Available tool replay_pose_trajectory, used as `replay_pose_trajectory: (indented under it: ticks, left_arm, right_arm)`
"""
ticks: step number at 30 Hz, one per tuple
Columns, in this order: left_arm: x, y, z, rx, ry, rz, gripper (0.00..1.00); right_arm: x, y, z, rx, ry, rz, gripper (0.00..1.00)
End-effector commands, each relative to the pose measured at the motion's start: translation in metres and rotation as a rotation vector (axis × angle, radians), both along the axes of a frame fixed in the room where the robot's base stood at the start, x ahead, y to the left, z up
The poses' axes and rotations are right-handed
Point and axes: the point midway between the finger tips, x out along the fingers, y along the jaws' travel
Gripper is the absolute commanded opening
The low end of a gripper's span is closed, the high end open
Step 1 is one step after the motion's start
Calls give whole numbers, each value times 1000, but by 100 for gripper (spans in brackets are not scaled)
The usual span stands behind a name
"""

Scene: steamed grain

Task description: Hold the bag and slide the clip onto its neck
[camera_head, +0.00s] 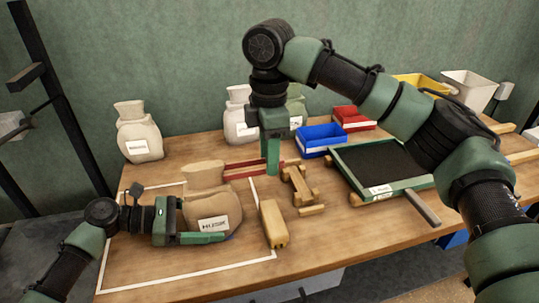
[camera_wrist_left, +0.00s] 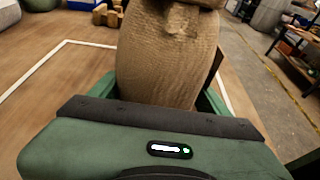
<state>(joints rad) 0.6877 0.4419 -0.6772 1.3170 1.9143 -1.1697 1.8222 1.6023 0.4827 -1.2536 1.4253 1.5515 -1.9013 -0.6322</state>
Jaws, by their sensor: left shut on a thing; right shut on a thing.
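A tan sack bag (camera_head: 212,212) with a white label stands inside the white outline on the table, its neck (camera_head: 204,174) upright. My left gripper (camera_head: 203,238) is shut on the lower body of the bag. In the left wrist view the bag (camera_wrist_left: 168,55) fills the space between the green fingers. My right gripper (camera_head: 272,167) points down just right of and behind the bag's neck, shut on a red clip (camera_head: 240,170). The clip's long bars reach left toward the neck; whether they lie around it or behind it I cannot tell.
A wooden block (camera_head: 273,224) and a wooden stand (camera_head: 298,187) are close right of the bag. Pale sacks (camera_head: 140,132) stand at the back. A blue bin (camera_head: 321,139), a red bin (camera_head: 353,118) and a green-framed dark tray (camera_head: 412,183) lie to the right. The front left table is clear.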

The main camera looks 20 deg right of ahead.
Motion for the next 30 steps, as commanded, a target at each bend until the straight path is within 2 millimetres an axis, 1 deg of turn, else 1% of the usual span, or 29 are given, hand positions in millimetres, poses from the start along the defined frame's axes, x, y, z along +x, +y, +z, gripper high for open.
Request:
replay_pose_trajectory:
  ticks: [30]
  left_arm:
    - [1,0,1,-2,-2,3,54]
  right_arm:
    - [0,24,0,0,0,1,0]
